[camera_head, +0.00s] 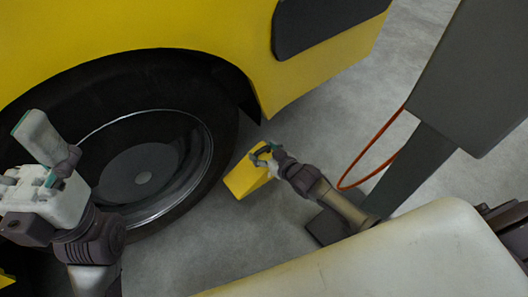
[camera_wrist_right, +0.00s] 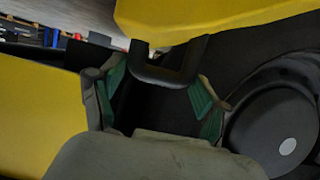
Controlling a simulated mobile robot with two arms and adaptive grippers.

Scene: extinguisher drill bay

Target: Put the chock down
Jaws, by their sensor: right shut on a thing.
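The chock (camera_head: 243,178) is a yellow wedge with a dark handle. In the head view it is at the floor, to the right of the big black tyre (camera_head: 222,110), with a narrow strip of floor showing between them. I cannot tell whether its underside touches the floor. My right gripper (camera_head: 265,153) is shut on the chock's handle. In the right wrist view the dark handle (camera_wrist_right: 168,76) sits between the teal-padded fingers, below the chock's yellow body (camera_wrist_right: 210,14). My left gripper (camera_head: 30,152) is raised in front of the wheel, apart from the chock; its finger gap is unclear.
The yellow vehicle (camera_head: 130,22) fills the upper left, with its silver-rimmed wheel (camera_head: 143,178) beside the chock. Grey concrete floor (camera_head: 205,245) is clear below the chock. A dark grey post (camera_head: 425,155) with a red-orange hose (camera_head: 365,155) stands at the right.

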